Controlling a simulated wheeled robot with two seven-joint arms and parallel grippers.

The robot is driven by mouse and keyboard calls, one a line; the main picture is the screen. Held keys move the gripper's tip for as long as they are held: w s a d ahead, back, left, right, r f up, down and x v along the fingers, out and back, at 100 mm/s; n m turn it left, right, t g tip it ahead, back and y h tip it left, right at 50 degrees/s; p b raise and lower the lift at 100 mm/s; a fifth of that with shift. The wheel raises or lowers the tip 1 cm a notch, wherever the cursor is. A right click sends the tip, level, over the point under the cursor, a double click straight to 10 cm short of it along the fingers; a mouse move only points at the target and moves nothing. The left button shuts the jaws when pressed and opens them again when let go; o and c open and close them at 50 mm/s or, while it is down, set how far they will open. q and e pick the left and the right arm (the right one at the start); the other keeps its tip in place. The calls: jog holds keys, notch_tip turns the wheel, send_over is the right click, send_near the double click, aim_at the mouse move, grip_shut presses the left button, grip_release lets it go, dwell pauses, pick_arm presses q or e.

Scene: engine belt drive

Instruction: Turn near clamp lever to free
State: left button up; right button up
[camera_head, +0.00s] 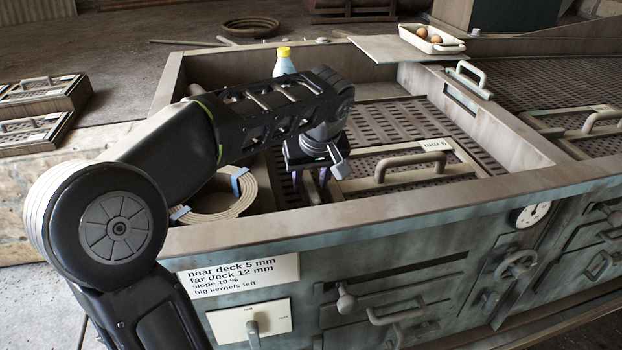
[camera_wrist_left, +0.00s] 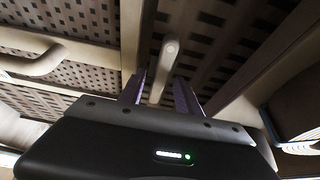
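My left gripper (camera_head: 311,182) reaches down inside the near part of the machine's box, just left of a perforated screen with a beige handle (camera_head: 408,163). In the left wrist view a light beige clamp lever (camera_wrist_left: 166,62) with a rounded end lies between the two purple fingers of the left gripper (camera_wrist_left: 161,95). The fingers are apart, one on each side of the lever, with visible gaps. In the head view the lever is mostly hidden by the gripper. My right gripper is not in view.
The box's front rim (camera_head: 400,205) runs just in front of the gripper. A coiled band with blue ties (camera_head: 222,203) lies to its left. A blue bottle with a yellow cap (camera_head: 284,62) stands behind my arm. A white tray (camera_head: 420,43) sits at the back right.

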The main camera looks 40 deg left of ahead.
pick_arm(q)
jog(key=shift+v, duration=3.9)
